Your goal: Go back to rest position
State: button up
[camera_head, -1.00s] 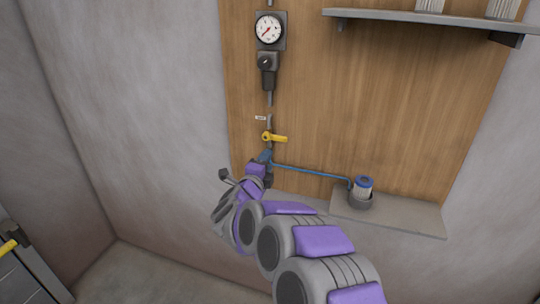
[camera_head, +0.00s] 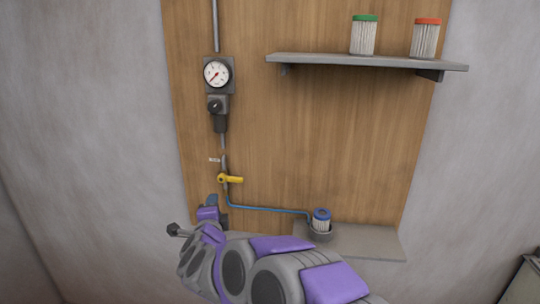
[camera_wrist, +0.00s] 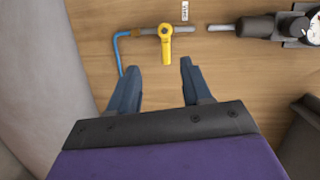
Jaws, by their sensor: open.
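My gripper (camera_wrist: 158,85) is open in the wrist view, its two dark blue-grey fingers apart with nothing between them. The yellow valve handle (camera_wrist: 166,45) shows just beyond the fingertips, apart from them. In the head view, my purple and grey arm reaches up from the bottom to the lower left of the wooden panel (camera_head: 310,140). My gripper there (camera_head: 222,203) is small and partly hidden by the arm, a little below the yellow valve handle (camera_head: 230,179). The handle lies sideways, pointing right in the head view.
A pressure gauge (camera_head: 217,74) is above the valve. A blue hose (camera_head: 265,209) runs right to a blue-topped filter (camera_head: 321,220) in a dark cup on the lower ledge (camera_head: 370,242). The upper shelf (camera_head: 365,61) bears a green-topped filter (camera_head: 364,36) and a red-topped filter (camera_head: 426,38).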

jog(key=s+d+f+n+g+h, duration=0.1)
jog(key=s+d+n+g, duration=0.4)
jog(key=s+d, duration=0.6)
jog(key=s+d+f+n+g, duration=0.4)
jog(key=s+d+g, duration=0.3)
jog(key=s+d, duration=0.5)
jog(key=s+d+f+n+g+h, duration=0.1)
jog(key=s+d+n+g, duration=0.5)
jog(key=s, duration=1.8)
jog(key=d+f, duration=0.1)
jog(key=d, duration=0.5)
jog(key=shift+s+d+f+h, duration=0.2)
jog(key=shift+s+f+h, duration=0.1)
jog(key=shift+s+f, duration=0.05)
